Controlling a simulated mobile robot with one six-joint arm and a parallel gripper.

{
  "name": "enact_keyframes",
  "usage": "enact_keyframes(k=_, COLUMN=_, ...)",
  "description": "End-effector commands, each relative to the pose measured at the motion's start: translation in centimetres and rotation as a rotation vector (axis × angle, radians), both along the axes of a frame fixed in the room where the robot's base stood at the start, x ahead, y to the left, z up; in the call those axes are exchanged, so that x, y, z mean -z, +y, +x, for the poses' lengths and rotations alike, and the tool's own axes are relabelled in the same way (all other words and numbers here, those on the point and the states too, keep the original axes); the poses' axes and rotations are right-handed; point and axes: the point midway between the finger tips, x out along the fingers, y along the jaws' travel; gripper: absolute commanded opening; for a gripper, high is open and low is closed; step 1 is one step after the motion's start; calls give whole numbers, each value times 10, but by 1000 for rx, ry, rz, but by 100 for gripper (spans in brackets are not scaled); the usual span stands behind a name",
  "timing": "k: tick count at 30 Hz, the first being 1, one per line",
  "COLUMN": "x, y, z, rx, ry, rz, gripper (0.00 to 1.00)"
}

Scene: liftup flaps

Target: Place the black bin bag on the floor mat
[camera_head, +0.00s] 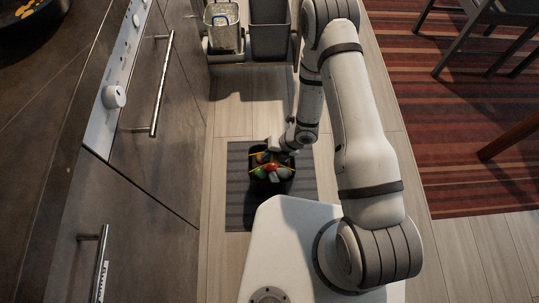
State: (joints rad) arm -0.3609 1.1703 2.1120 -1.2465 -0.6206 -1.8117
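The black bin bag (268,187) is upright on or just above the grey striped floor mat (238,205); I cannot tell whether it touches. It has yellow trim at its top and red, green and other coloured items inside. My gripper (272,151) is at the far rim of the bag, pointing down. Its fingers are too small and partly hidden, so I cannot tell whether they are closed on the bag. The near edge of the mat is partly hidden by my own base.
A pulled-out drawer holds a lined bin (223,38) and a dark grey bin (270,38) at the top. Kitchen cabinets with long handles (160,90) line the left. A red striped rug (450,110) with chairs lies right. Wooden floor (235,115) is clear between the bins and mat.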

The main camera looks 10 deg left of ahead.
Motion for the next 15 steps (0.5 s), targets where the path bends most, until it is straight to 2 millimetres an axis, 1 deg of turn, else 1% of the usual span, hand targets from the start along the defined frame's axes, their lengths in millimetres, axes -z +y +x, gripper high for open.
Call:
enact_keyframes(k=1, x=0, y=0, z=0, rx=0, ry=0, rz=0, gripper=16)
enact_keyframes(k=6, x=0, y=0, z=0, rx=0, ry=0, rz=0, gripper=30)
enact_keyframes(k=12, x=-1, y=0, z=0, rx=0, ry=0, rz=0, gripper=30)
enact_keyframes(k=15, x=-4, y=0, z=0, rx=0, ry=0, rz=0, gripper=30)
